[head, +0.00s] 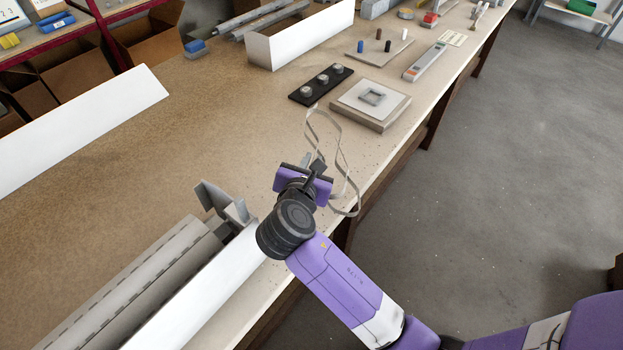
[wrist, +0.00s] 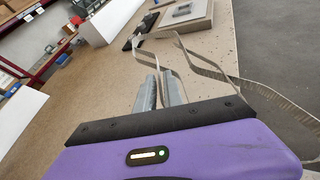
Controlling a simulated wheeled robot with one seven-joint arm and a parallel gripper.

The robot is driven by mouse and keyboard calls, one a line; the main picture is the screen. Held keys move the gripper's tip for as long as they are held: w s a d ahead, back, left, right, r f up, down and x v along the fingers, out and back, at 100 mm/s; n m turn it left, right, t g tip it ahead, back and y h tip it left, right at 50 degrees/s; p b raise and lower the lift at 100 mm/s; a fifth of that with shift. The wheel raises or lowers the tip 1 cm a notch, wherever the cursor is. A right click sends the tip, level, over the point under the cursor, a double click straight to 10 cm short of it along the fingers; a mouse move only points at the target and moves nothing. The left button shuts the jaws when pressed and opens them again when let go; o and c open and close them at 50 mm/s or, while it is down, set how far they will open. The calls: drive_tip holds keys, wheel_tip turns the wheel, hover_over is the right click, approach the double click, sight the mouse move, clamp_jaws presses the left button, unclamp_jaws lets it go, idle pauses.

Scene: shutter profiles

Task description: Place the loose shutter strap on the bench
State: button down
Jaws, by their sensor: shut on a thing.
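My gripper (head: 312,165) is purple and black and is over the bench (head: 190,130) near its right edge. It is shut on the shutter strap (head: 337,150), a thin grey-beige band in a loose loop. In the head view the strap stands up beyond the gripper and droops to the right, past the bench edge. In the wrist view the strap (wrist: 210,70) runs from between the grey fingers (wrist: 160,92) and bends out to the right over the floor. I cannot tell whether any of the strap touches the bench.
A grey shutter profile (head: 130,285) and white panels lie at lower left. Beyond the gripper are a black strip with knobs (head: 321,83) and a square block with a frame on it (head: 371,105). A white box (head: 300,35) stands farther back. The middle of the bench is clear.

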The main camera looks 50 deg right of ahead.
drive_tip(key=shift+f, duration=3.05)
drive_tip(key=shift+f, duration=0.1)
drive_tip(key=c, duration=1.5)
unclamp_jaws()
drive_tip(key=shift+o, duration=0.2)
drive_tip(key=v, duration=0.7)
drive_tip(key=shift+s+a+b, duration=0.15)
drive_tip(key=shift+a+b, duration=0.1)
drive_tip(key=shift+b, duration=0.1)
